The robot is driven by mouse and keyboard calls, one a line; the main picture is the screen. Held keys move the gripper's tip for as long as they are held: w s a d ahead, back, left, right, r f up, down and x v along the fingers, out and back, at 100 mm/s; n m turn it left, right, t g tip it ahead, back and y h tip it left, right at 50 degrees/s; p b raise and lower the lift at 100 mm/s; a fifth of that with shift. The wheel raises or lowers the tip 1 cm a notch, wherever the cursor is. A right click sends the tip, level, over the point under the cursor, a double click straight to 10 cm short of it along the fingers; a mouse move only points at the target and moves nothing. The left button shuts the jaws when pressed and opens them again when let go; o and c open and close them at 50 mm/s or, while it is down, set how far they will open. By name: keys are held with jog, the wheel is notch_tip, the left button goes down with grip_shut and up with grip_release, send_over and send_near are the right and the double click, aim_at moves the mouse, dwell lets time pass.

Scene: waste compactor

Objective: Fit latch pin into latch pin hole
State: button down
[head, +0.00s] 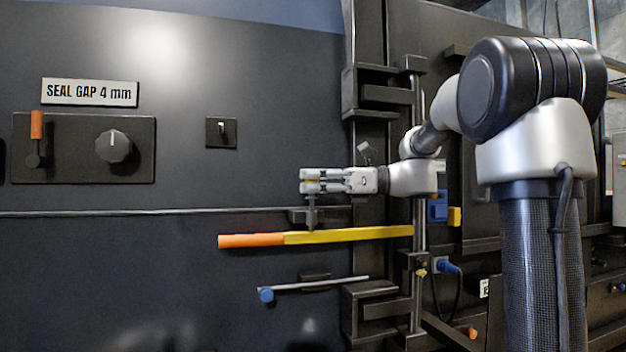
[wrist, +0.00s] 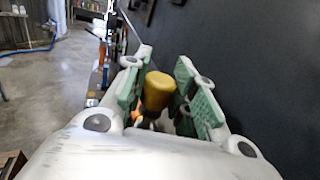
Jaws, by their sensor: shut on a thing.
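My gripper (head: 303,181) reaches in from the right, level, close in front of the dark panel. It is shut on the latch pin, whose thin grey shank (head: 311,212) points straight down. In the wrist view the pin's yellow head (wrist: 158,92) sits between the green finger pads of my gripper (wrist: 164,58). In the head view the shank passes in front of or beside a small dark bracket (head: 298,216). Its lower end is close to the yellow bar (head: 350,235); I cannot tell whether they touch. I cannot make out the latch pin hole in either view.
The bar has an orange end (head: 250,241) at left and reaches the vertical rod at right. Below it is a thin rod with a blue knob (head: 266,295). Upper left is a control plate (head: 75,150) with a dial and orange-handled lever. The panel stands close behind my gripper.

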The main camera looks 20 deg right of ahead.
jog(key=shift+f, duration=1.45)
jog(key=c, duration=1.1)
grip_release()
jog(key=shift+c, duration=0.3)
jog(key=v, duration=0.7)
